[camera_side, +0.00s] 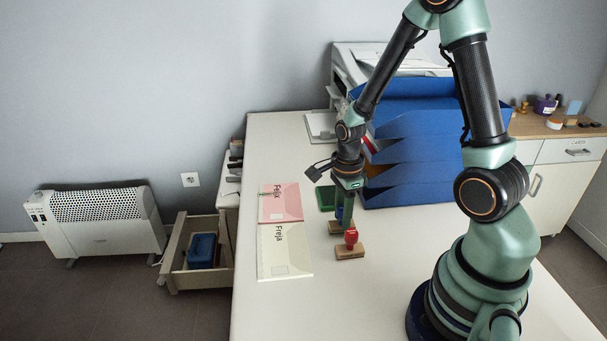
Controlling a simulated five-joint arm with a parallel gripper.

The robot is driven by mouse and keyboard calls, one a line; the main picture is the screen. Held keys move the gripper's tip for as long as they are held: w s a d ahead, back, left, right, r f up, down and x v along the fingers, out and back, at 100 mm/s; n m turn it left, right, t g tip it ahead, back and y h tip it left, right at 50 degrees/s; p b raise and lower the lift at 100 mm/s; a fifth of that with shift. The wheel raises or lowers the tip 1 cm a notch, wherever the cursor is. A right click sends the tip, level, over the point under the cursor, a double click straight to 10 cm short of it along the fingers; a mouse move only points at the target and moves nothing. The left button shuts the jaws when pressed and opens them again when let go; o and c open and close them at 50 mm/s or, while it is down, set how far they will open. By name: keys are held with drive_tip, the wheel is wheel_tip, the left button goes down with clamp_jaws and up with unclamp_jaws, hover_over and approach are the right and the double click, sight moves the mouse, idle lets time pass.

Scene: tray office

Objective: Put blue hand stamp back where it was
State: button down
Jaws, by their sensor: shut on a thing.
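My gripper (347,212) points down over the white desk and is shut on the blue hand stamp (339,213). Only a small blue part of the stamp shows beside the fingers; the rest is hidden behind them. A small wooden block (335,228) is right below the blue stamp; I cannot tell whether the stamp touches it. Just in front, a red hand stamp (351,238) stands upright on a second wooden block (349,252). A green pad (325,198) lies behind, to the left of the gripper.
A blue stacked letter tray (415,150) stands close behind and right of my gripper. A pink sheet (280,202) and a cream sheet (284,251) lie to the left. A printer (347,68) is at the back. The desk's front (330,310) is clear.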

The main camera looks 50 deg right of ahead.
drive_tip(key=shift+f, duration=0.1)
drive_tip(key=c, duration=0.5)
unclamp_jaws()
drive_tip(key=shift+c, duration=0.2)
wheel_tip(320, 180, up, 12)
drive_tip(key=s+a+r+n+t, duration=0.1)
drive_tip(key=a+r+n, duration=0.3)
drive_tip(key=n, duration=0.8)
drive_tip(key=s+a+r+n+t, duration=0.1)
drive_tip(key=a+r+n+t, duration=0.3)
drive_tip(key=r+n, duration=0.3)
drive_tip(key=a+n, duration=0.1)
drive_tip(key=n, duration=0.4)
drive_tip(key=shift+a+t, duration=0.3)
